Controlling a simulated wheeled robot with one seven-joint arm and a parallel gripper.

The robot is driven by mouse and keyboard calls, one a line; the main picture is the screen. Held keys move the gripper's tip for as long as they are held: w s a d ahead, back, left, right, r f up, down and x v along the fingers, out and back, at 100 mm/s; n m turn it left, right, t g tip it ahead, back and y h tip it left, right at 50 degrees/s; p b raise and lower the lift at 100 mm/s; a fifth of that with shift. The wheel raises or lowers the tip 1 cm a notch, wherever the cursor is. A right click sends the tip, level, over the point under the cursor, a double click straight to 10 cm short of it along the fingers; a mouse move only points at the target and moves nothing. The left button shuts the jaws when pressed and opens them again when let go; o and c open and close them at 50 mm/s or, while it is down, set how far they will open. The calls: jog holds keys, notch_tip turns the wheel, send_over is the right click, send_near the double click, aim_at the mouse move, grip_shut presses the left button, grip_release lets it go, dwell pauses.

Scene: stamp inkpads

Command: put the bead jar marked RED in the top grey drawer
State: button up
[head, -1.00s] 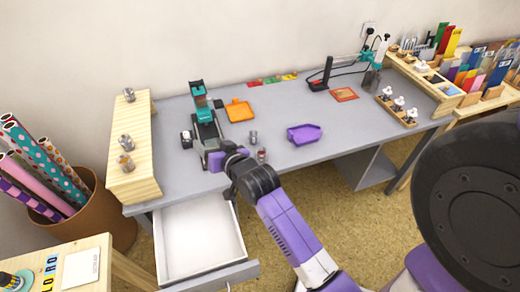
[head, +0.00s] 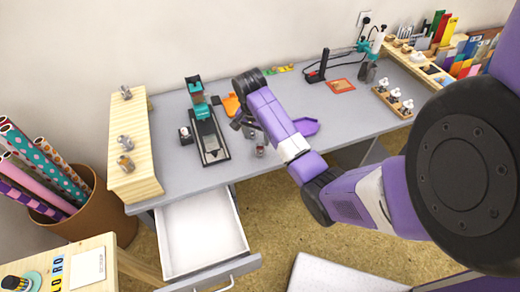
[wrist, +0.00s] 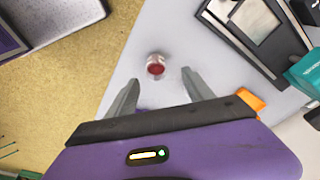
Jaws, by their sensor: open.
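A small clear jar with red contents (head: 260,151) stands on the grey desk near its front edge; its label is too small to read. In the wrist view the jar (wrist: 155,66) stands just beyond my fingertips, roughly between their lines. My gripper (wrist: 160,86) is open and empty. In the head view my gripper (head: 246,122) is above the desk, just behind the jar, partly hidden by my arm. A grey drawer (head: 203,232) under the desk's left side is pulled out and looks empty.
A black-and-teal stamping press (head: 210,140) stands left of the jar. Several small jars (head: 125,143) stand on a wooden riser (head: 140,181) at the left. A purple tray (head: 306,126) lies to the right, partly behind my arm.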

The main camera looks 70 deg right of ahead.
aim_at(260, 146)
jog(key=shift+s+d+f+p, duration=0.15)
jog(key=shift+d+f, duration=0.05)
jog(key=shift+f, duration=0.95)
jog(key=shift+s+d+f+p, duration=0.15)
jog(key=shift+f, duration=0.95)
jog(key=shift+s+d+f+p, duration=0.15)
jog(key=shift+d+f, duration=0.05)
jog(key=shift+f, duration=0.95)
grip_shut()
